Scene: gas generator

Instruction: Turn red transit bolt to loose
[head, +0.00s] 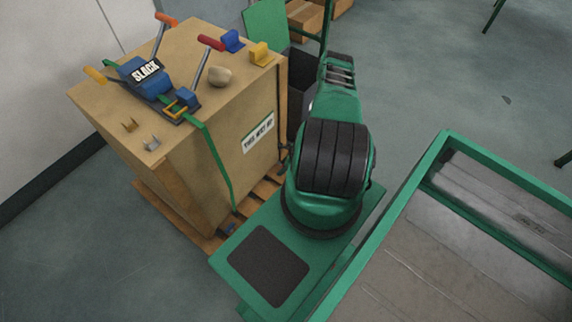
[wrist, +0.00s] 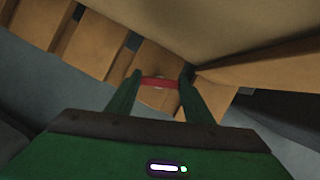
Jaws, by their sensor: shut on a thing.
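In the wrist view, a small red bar (wrist: 158,83), which looks like the red transit bolt's handle, lies across the space between my fingers. A pale round spot shows at its middle. My gripper (wrist: 160,76) is shut on it, one finger at each end. It sits low, against the wooden pallet slats. Whether the bolt is tight or loose cannot be told. In the head view, my gripper and the bolt are hidden behind my green arm and the crate (head: 190,190).
The crate stands on a wooden pallet (head: 155,203). A blue ratchet marked SLACK (head: 146,78) with handled levers sits on top, and a green strap (head: 219,165) runs down the side. A dark bin (head: 299,85) stands behind my arm. Open floor lies at the upper right.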

